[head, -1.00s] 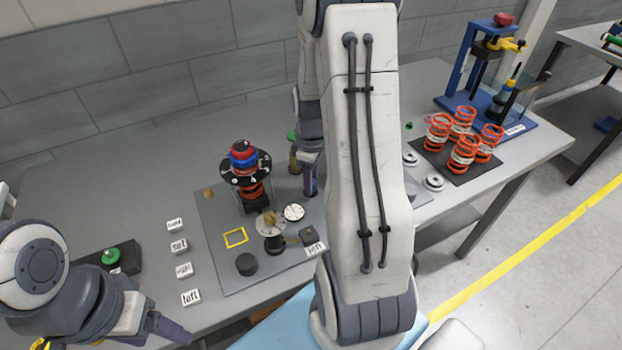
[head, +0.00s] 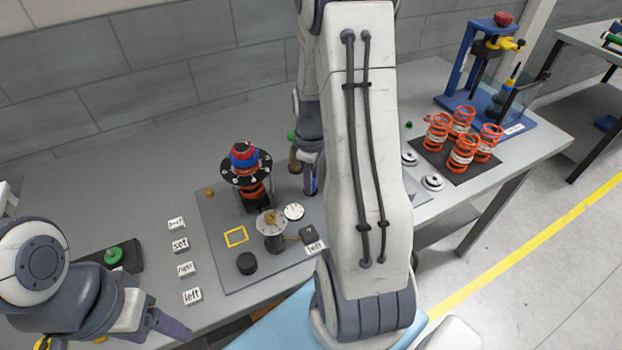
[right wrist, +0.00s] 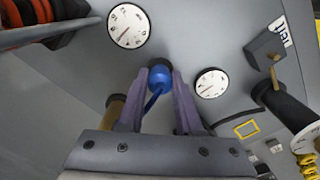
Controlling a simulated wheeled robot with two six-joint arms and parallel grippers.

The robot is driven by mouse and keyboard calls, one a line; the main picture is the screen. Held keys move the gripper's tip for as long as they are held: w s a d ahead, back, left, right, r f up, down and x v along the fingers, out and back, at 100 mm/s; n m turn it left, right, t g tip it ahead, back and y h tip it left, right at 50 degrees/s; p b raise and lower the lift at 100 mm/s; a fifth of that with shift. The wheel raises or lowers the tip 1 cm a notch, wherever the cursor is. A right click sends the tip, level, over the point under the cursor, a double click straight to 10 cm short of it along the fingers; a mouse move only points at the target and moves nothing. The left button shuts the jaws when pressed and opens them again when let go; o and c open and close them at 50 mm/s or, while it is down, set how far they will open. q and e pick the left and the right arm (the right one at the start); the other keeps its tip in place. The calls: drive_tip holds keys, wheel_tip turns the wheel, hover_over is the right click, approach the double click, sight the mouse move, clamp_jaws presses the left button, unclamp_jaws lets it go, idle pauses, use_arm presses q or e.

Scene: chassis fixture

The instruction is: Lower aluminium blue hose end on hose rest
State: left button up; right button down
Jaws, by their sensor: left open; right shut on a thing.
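My right gripper (right wrist: 158,98) is shut on the blue hose end (right wrist: 161,78) in the right wrist view. A thin blue hose runs down from it between the fingers. A dark round piece (right wrist: 159,63) sits right at its far side; I cannot tell whether this is the hose rest or whether they touch. In the head view my right gripper (head: 308,180) is at the back of the grey plate (head: 215,262), and the hose end cannot be made out there. My left gripper (head: 172,325) is open and empty at the table's front left.
The strut with orange spring (head: 252,180) stands left of my right gripper. White dials (head: 294,211), a black post (head: 274,243) and a black cylinder (head: 246,263) are on the plate. White labels (head: 180,245) lie to its left. Orange springs (head: 463,153) stand at right.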

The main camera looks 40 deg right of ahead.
drive_tip(key=shift+f, duration=0.15)
idle(0.3)
drive_tip(key=c, duration=0.5)
unclamp_jaws()
wheel_tip(320, 180, up, 7)
drive_tip(key=p, duration=0.6)
